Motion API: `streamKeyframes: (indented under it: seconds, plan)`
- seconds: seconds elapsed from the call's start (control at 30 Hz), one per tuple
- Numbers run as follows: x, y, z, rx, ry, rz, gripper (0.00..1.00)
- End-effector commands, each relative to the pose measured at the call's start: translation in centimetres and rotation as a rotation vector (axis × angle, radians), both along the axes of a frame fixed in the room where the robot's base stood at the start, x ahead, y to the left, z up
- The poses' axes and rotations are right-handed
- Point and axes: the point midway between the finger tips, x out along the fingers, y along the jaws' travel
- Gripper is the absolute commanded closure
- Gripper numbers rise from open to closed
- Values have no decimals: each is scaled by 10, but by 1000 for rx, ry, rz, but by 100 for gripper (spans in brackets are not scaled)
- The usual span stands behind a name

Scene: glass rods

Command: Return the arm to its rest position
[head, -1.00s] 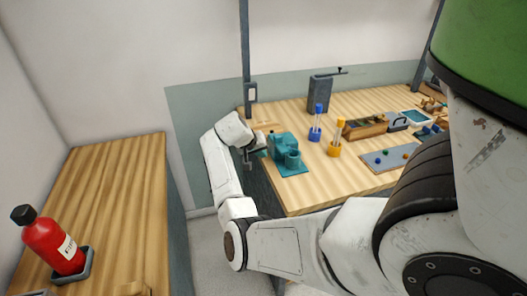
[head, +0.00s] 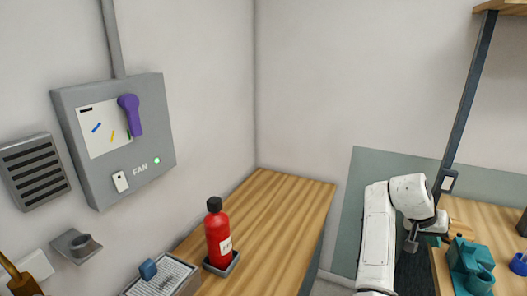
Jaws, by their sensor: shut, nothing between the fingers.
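My white arm rises at the lower right of the head view and bends over at the top. My gripper (head: 411,244) hangs down from its end, small and dark, with its fingers together and nothing held. It is beside the left edge of the right-hand wooden bench (head: 452,215), just left of a teal device (head: 465,262). I cannot tell from this view whether it touches the bench edge. The lower arm is cut off by the frame's bottom edge.
A grey fan panel (head: 145,150) with a purple lever (head: 131,115) is on the left wall. A dark post (head: 467,95) stands behind my arm.

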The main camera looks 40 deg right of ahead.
Motion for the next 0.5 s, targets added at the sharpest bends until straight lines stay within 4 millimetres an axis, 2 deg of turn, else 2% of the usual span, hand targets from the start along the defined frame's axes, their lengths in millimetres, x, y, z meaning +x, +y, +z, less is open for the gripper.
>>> streamKeyframes:
  seconds: [0.17, 0.27, 0.5]
  plan:
    - [4, 18, -18, 7, 7, 64, 100]
    - [11, 45, -40, 24, 11, 162, 100]
    - [21, 140, -101, 115, 12, 479, 100]
